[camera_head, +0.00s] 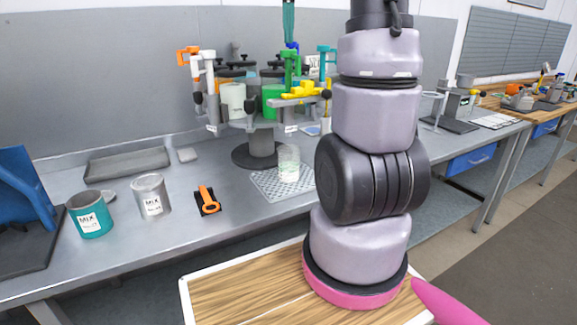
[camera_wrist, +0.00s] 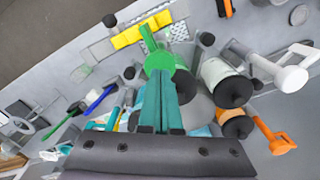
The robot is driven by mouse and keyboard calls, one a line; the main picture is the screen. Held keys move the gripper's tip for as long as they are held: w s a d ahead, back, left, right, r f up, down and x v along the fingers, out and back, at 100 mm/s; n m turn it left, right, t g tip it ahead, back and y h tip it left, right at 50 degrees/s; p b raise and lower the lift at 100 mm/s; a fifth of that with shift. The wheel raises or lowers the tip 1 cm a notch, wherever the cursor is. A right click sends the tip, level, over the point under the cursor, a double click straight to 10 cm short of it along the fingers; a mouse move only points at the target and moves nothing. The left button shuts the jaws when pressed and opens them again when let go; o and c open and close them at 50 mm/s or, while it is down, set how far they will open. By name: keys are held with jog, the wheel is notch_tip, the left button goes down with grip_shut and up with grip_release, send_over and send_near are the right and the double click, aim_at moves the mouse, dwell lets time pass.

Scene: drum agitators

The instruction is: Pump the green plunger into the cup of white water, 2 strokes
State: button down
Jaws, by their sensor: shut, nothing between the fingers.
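The green plunger (camera_head: 291,66) stands upright on the round carousel in the head view, with its top under my gripper (camera_head: 289,22). My teal fingers point down, shut and empty. In the wrist view the fingertips (camera_wrist: 161,76) overlap the plunger's round green head (camera_wrist: 158,60); whether they touch it I cannot tell. A translucent cup (camera_head: 289,164) with pale contents stands on a white grid mat (camera_head: 268,188), in front of the carousel. A white canister (camera_head: 232,100) and a green canister (camera_head: 272,101) are on the carousel. I cannot tell any liquid's level.
A yellow bracket (camera_head: 304,90) and orange (camera_head: 189,56) and teal (camera_head: 325,57) handles crowd the carousel. A teal mug (camera_head: 91,215), a grey can (camera_head: 151,196) and an orange clip (camera_head: 207,201) stand at the bench's left. The bench between clip and mat is clear.

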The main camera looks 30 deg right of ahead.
jog(key=shift+r, duration=3)
jog(key=s+a+f+t+y, duration=0.1)
jog(key=s+a+f+t, duration=0.2)
jog(key=s, duration=0.6)
jog(key=s+a+f+n+t+y, duration=0.1)
jog(key=s+a+f+t, duration=0.3)
jog(key=s+a+f, duration=0.3)
jog(key=s+a, duration=0.3)
jog(key=shift+s+a, duration=0.2)
jog(key=shift+s, duration=0.1)
